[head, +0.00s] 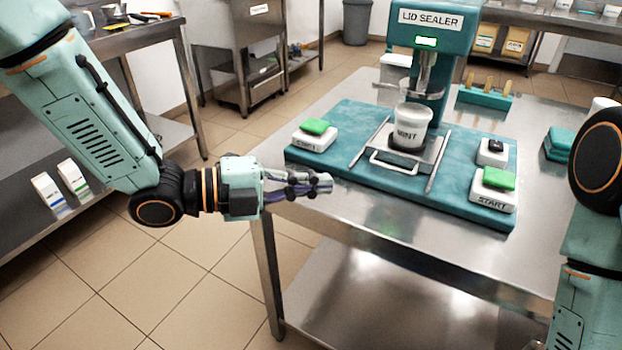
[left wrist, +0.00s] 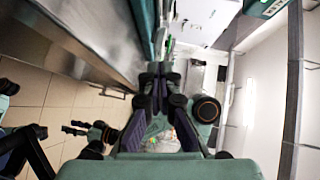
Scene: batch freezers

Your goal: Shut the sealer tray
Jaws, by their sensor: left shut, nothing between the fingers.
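The lid sealer (head: 430,20) stands on a teal base (head: 360,185) on the steel table. Its metal sealer tray (head: 428,152) sits between two rails, drawn out toward the front, with a looped handle (head: 393,167) at its front edge. A white cup marked MINT (head: 411,122) stands upright on the tray, in front of the sealer column. My left gripper (head: 326,182) is shut and empty, left of the handle and apart from it; its fingers also show in the left wrist view (left wrist: 160,72). My right gripper seems to show small and dark in the left wrist view (left wrist: 72,128); its opening is unclear.
White blocks with green buttons stand on the base at left (head: 314,127) and right (head: 498,179), the right one marked START. A small block with a black switch (head: 494,147) is behind START. A teal rack (head: 484,98) stands behind. The table's front right is clear.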

